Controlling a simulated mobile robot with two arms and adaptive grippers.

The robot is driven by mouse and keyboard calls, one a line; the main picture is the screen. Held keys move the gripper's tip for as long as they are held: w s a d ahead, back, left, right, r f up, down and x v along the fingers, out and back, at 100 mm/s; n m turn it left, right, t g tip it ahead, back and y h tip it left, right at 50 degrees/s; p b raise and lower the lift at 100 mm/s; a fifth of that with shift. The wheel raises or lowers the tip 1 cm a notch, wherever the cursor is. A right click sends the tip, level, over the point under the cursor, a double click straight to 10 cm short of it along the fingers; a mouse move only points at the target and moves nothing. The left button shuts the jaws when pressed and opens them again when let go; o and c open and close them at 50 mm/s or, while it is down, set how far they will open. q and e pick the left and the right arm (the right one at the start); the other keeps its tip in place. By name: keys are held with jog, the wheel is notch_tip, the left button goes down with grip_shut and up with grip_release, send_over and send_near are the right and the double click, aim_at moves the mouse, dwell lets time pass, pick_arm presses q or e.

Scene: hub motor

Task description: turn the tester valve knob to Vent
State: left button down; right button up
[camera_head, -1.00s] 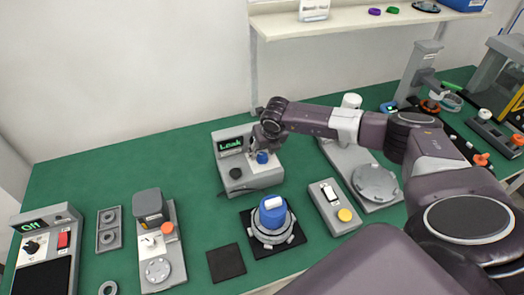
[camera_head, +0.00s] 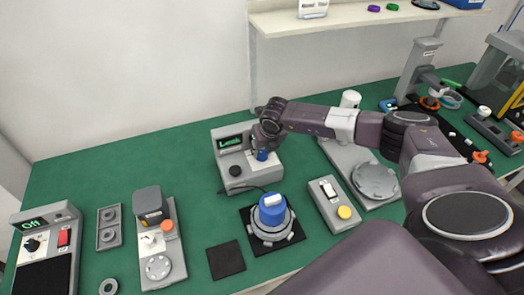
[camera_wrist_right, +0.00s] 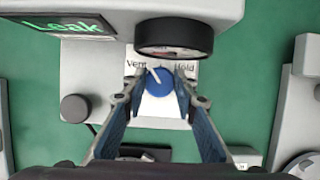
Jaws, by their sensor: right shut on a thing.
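The tester (camera_head: 232,172) is a grey box on the green bench, with a green lit display reading "Leak". Its blue valve knob (camera_wrist_right: 158,82) shows in the right wrist view, below the printed labels "Vent" at its upper left and "Hold" at its upper right. The white pointer mark on the knob leans up and slightly left, toward the Vent side. My right gripper (camera_wrist_right: 159,77) has one finger on each side of the knob and is shut on it. In the head view the knob (camera_head: 262,155) is partly hidden by the gripper. My left gripper is not in view.
A round dark-rimmed gauge (camera_wrist_right: 174,37) overhangs just beyond the knob. A black round part (camera_head: 234,171) sits on the tester's left. A blue-topped motor (camera_head: 272,212) stands on a dark mat in front, and a grey switch box (camera_head: 330,208) is to its right.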

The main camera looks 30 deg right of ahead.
jog(key=shift+f+n+y+b, duration=0.3)
jog(key=shift+n+b, duration=0.3)
jog(key=shift+b, duration=0.2)
jog(key=shift+r+n+b, duration=0.15)
jog(key=shift+n+b, duration=0.4)
jog(key=shift+n, duration=0.05)
jog(key=shift+r+y, duration=0.15)
jog(key=shift+y, duration=0.15)
jog(key=shift+n, duration=0.3)
jog(key=o, duration=1.2)
jog(key=shift+c, duration=0.2)
jog(key=shift+r, duration=0.1)
jog(key=v, duration=1.1)
jog(key=shift+s+r, duration=0.25)
jog(key=shift+r, duration=0.1)
